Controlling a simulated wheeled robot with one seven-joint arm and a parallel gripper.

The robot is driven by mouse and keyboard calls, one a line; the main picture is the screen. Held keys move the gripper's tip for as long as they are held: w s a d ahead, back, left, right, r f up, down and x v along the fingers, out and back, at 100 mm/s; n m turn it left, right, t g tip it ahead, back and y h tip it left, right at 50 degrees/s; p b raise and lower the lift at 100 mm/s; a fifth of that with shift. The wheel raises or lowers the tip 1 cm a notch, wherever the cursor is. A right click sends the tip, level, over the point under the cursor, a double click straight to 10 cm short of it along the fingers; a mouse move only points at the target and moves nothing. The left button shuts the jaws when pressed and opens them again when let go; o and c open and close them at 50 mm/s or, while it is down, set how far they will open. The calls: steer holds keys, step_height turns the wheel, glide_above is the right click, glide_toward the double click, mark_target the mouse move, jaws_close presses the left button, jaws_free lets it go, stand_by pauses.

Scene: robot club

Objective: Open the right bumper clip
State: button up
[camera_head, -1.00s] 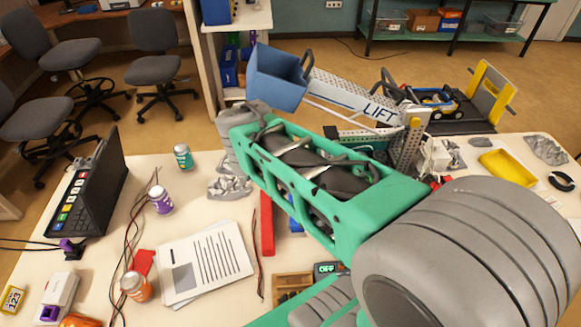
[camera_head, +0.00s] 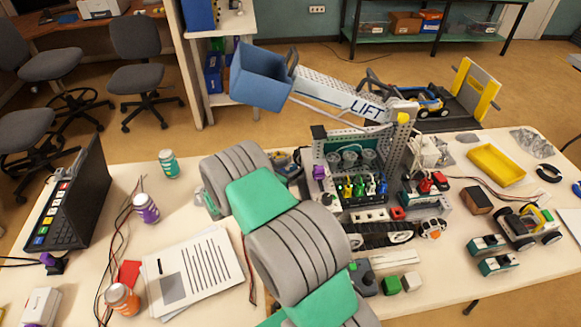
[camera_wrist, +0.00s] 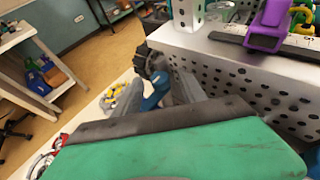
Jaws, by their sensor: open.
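The robot with the LIFT arm stands on the table, its perforated frame (camera_head: 331,146) facing left and front. A purple clip-like part (camera_head: 320,172) stands upright at its left side. A purple part (camera_wrist: 268,25) also shows upright on the perforated metal (camera_wrist: 235,72) at upper right in the wrist view. I cannot tell whether either is the right bumper clip. My gripper (camera_wrist: 158,90) is open at the left end of that metal, apart from the purple part. A dark round part with blue below it shows between and beyond the fingers. In the head view my arm mostly hides the gripper.
My arm crosses the middle of the table. Paper sheets (camera_head: 190,265), a teal jar (camera_head: 168,163) and a black panel (camera_head: 72,195) lie or stand left. A yellow tray (camera_head: 496,164) and small wheeled vehicle (camera_head: 527,226) are at right.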

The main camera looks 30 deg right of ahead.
steer(key=shift+w+d+f, duration=0.1)
steer(key=shift+d, duration=0.15)
steer(key=shift+c, duration=0.4)
jaws_close()
